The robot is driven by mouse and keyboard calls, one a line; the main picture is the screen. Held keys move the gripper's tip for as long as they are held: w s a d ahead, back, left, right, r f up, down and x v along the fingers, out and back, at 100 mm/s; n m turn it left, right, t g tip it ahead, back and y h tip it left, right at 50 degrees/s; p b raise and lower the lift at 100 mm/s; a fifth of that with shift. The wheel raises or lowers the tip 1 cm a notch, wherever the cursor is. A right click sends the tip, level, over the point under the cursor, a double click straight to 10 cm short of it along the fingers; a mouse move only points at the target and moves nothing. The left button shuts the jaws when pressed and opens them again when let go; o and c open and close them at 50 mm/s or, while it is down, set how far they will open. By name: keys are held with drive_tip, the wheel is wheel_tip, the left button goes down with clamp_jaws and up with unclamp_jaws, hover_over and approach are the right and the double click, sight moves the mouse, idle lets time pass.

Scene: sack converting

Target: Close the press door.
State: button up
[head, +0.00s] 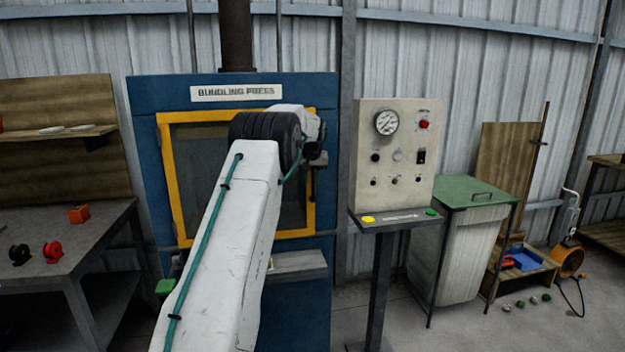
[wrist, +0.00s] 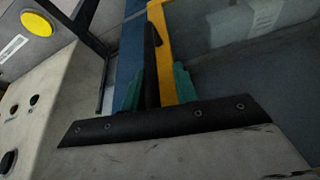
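The bundling press (head: 150,180) is blue, with a yellow-framed door (head: 167,170) around a dark window. In the head view the door lies close to flush with the press front; I cannot tell whether it is fully shut. My arm crosses the front of the door and hides part of it. My gripper (wrist: 159,85) is at the door's right edge, its fingers hidden in the head view. In the wrist view its green fingers stand apart, with the dark bar handle (wrist: 150,65) between them and a gap on one side. The door's yellow frame (wrist: 165,45) runs behind.
A control panel (head: 392,165) with gauge and buttons stands just right of the press, close to my gripper; it also shows in the wrist view (wrist: 50,85). A workbench (head: 60,245) stands left. A green-lidded bin (head: 460,240) stands further right.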

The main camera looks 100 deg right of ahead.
drive_tip(key=shift+s, duration=0.1)
idle(0.5)
drive_tip(key=v, duration=0.7)
drive_tip(key=shift+r, duration=0.35)
drive_tip(key=shift+a+r, duration=0.1)
drive_tip(key=shift+a, duration=0.05)
